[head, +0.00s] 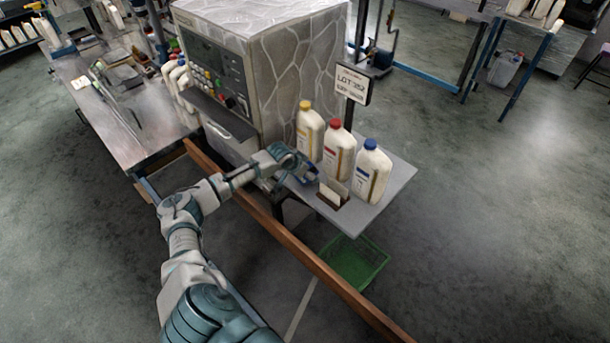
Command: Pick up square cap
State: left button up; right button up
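My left arm comes in from the lower left and reaches over a grey shelf (385,189). My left gripper (306,174) is low over the shelf's left part, in front of the bottles. Its fingers are small and dark here, so I cannot tell whether they are open or shut. A small blue patch shows at the fingers; I cannot tell whether it is the square cap or part of the gripper. No square cap can be clearly made out. My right gripper is not in view.
White bottles with yellow (310,131), red (338,148) and blue (371,172) caps stand on the shelf. A small card holder (329,196) is right of the gripper. A sign (352,84) stands behind. A brown rail (300,250) and green crate (354,262) lie below.

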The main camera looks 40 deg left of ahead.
pick_arm(q)
jog(key=shift+w+d+f, duration=0.1)
jog(key=shift+f, duration=1)
jog(key=shift+s+a+f, duration=0.15)
jog(key=shift+s+a, duration=0.1)
jog(key=shift+s, duration=0.05)
jog(key=shift+a+f, duration=0.15)
jog(key=shift+a, duration=0.15)
jog(key=shift+w+f, duration=0.1)
jog(key=shift+f, duration=0.05)
jog(key=c, duration=0.4)
jog(key=shift+w+a+f, duration=0.25)
jog(key=shift+w+a, duration=0.1)
jog(key=c, duration=0.4)
jog(key=shift+w+a+f, duration=0.1)
jog(key=shift+w+a, duration=0.05)
jog(key=shift+a, duration=0.05)
jog(key=c, duration=0.3)
jog(key=shift+c, duration=0.2)
jog(key=shift+d+r, duration=0.25)
jog(key=shift+r, duration=0.1)
notch_tip(320, 180, up, 9)
jog(key=shift+w, duration=0.1)
jog(key=shift+a+r, duration=0.2)
jog(key=shift+r, duration=0.3)
jog(key=shift+d+r, duration=0.1)
jog(key=shift+r, duration=0.05)
jog(key=shift+d, duration=0.15)
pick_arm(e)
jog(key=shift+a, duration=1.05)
